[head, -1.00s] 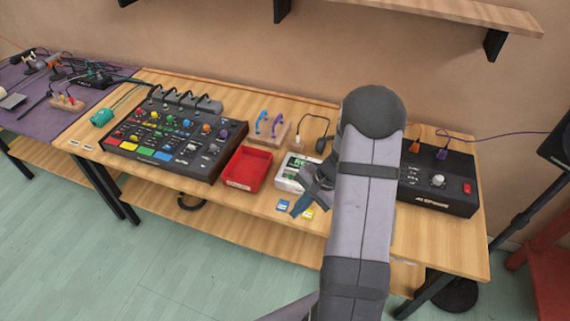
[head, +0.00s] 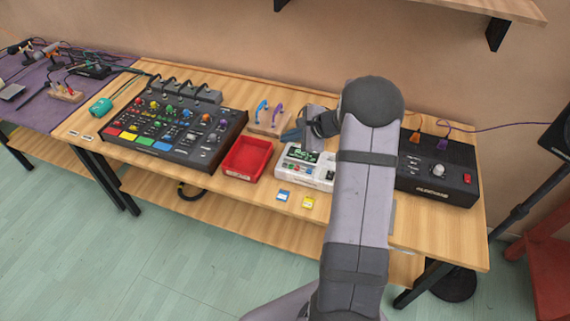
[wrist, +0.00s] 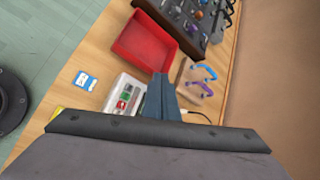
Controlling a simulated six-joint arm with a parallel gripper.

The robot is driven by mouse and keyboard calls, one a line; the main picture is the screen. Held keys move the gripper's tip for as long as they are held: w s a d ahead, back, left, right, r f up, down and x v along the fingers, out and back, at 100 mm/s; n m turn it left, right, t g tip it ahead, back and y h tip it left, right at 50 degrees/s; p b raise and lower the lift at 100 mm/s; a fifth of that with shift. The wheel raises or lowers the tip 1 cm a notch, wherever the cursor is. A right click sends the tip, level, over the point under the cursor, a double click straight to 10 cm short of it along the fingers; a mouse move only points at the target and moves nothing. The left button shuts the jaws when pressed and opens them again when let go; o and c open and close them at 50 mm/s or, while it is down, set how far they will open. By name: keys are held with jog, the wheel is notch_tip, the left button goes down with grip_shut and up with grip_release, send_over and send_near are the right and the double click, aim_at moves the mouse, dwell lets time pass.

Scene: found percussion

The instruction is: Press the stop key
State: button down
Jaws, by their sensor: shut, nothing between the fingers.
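The white recorder (head: 298,172) sits on the wooden table, partly hidden by my arm at its right. It has a dark screen with green lettering (head: 303,155) and small keys on its front. In the wrist view the recorder (wrist: 112,98) shows green and red keys. I cannot tell which one is the stop key. My gripper (head: 289,135) is shut and empty, its blue fingers above and behind the recorder's back left edge, near the hooks. In the wrist view the shut fingers (wrist: 161,82) point down beside the recorder and hide part of it.
A red tray (head: 247,158) stands left of the recorder. A wooden block with blue and purple hooks (head: 268,122) is behind. Blue (head: 283,196) and yellow (head: 308,202) cards lie in front. A large mixer (head: 172,130) stands left, a black box (head: 437,180) right.

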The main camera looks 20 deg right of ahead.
jog(key=shift+f, duration=0.1)
jog(key=b, duration=0.6)
send_over(288, 167)
jog(key=f, duration=0.7)
jog(key=shift+w+d+f, duration=0.2)
jog(key=shift+w, duration=0.1)
jog(key=shift+f+b, duration=0.5)
jog(key=shift+f, duration=0.15)
dwell(1.0)
jog(key=shift+f+b, duration=0.4)
jog(key=shift+b, duration=0.15)
jog(key=shift+f+b, duration=0.35)
jog(key=shift+b, duration=0.1)
dwell(0.6)
jog(key=shift+r, duration=0.2)
jog(key=shift+r+p, duration=0.45)
jog(key=shift+r, duration=0.15)
jog(key=shift+r, duration=0.1)
